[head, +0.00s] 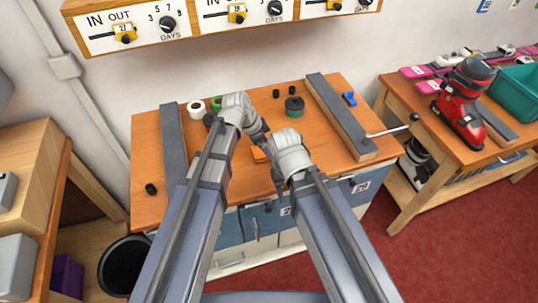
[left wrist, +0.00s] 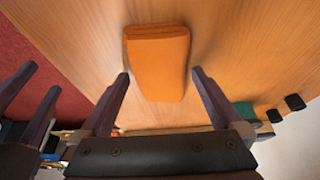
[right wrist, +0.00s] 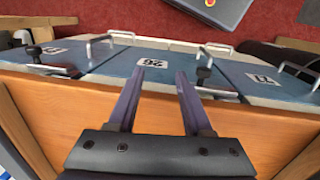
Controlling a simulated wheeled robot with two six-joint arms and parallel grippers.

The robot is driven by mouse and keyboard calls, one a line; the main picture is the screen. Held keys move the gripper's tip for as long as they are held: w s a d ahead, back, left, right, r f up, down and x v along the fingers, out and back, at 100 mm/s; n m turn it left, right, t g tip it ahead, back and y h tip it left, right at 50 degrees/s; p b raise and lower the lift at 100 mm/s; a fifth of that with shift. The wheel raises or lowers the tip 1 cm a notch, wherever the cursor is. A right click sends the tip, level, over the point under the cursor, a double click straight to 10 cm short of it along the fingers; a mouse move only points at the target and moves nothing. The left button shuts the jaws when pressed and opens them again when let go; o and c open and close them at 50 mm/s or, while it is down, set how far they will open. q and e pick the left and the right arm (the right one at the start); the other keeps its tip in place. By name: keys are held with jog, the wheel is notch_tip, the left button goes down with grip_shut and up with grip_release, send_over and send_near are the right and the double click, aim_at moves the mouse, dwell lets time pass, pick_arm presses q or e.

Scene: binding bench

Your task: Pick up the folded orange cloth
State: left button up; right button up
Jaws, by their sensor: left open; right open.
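The folded orange cloth (left wrist: 157,62) lies on the wooden bench top. In the left wrist view it is a thick folded pad just ahead of my left gripper (left wrist: 161,73), whose open fingers stand on either side of its near end and hold nothing. In the head view only a small part of the cloth (head: 259,155) shows between my two wrists. My right gripper (head: 280,189) is at the bench's front edge, right of the cloth. In the right wrist view its open, empty fingers (right wrist: 158,70) point toward the blue drawer fronts.
Grey-topped rails (head: 338,118) flank the bench top; the right one has a lever (head: 390,131). Tape rolls (head: 196,109) and a dark green roll (head: 294,106) stand at the back. Drawer handles (right wrist: 217,47) project from the front. A side table (head: 440,140) holds a red boot (head: 462,108).

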pick_arm(q)
jog(key=shift+r, duration=0.1)
jog(key=shift+c, duration=0.4)
jog(key=c, duration=1.2)
jog(key=shift+r, duration=0.15)
notch_tip(320, 180, up, 10)
jog(key=p, duration=1)
jog(key=o, duration=1)
jog(key=c, duration=0.7)
